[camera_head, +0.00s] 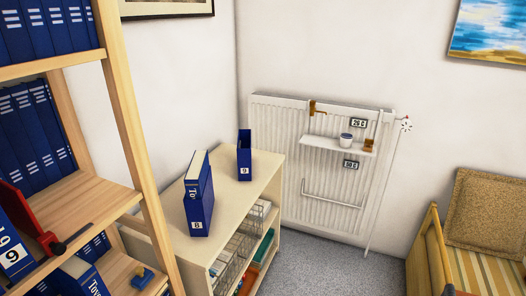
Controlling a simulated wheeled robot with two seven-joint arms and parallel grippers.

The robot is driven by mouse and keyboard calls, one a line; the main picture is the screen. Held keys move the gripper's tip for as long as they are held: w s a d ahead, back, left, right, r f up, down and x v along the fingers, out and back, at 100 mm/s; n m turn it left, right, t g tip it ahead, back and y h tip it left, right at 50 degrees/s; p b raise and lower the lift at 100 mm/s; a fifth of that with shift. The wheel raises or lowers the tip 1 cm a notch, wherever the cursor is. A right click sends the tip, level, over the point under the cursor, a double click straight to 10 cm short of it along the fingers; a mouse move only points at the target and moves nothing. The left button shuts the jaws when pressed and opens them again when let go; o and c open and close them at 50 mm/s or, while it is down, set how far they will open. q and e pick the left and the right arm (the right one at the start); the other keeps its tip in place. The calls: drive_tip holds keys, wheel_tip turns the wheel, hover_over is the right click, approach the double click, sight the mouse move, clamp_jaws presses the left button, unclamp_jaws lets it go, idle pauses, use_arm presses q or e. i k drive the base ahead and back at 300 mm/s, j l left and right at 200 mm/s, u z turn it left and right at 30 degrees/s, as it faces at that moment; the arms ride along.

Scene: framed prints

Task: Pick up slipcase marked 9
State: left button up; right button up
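A blue slipcase marked 9 (244,160) stands upright on the top of a low cream cabinet (262,172), near the wall corner. Its top is open and its inside looks dark and empty. In front of it, apart from it, stands a blue slipcase marked 8 (198,206) with a book in it. At the far left edge, a blue volume (10,232) also bears a 9; it is cut off by the frame. I see neither of my grippers clearly. A small dark shape at the bottom edge on the right is too small to identify.
A wooden bookcase (128,115) with blue volumes fills the left, with a red piece (28,216) on its shelf. A radiator (285,120) with a small shelf (325,144) stands behind. A cushioned bench (436,255) is at right. Grey floor (325,270) is clear between.

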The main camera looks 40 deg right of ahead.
sight(244, 156)
drive_tip(key=l+z, duration=0.1)
drive_tip(key=l, duration=0.3)
drive_tip(key=i+l+z, duration=0.15)
drive_tip(key=l, duration=0.25)
drive_tip(key=i+l+z, duration=0.1)
drive_tip(key=l, duration=0.25)
drive_tip(key=i+l+z, duration=0.1)
drive_tip(key=l, duration=0.3)
drive_tip(key=i+l+z, duration=0.15)
drive_tip(key=l, duration=0.2)
drive_tip(key=i+u, duration=0.2)
drive_tip(key=u, duration=0.25)
drive_tip(key=i+l+u, duration=0.15)
drive_tip(key=u, duration=0.3)
drive_tip(key=i+l+u, duration=0.2)
drive_tip(key=u, duration=0.25)
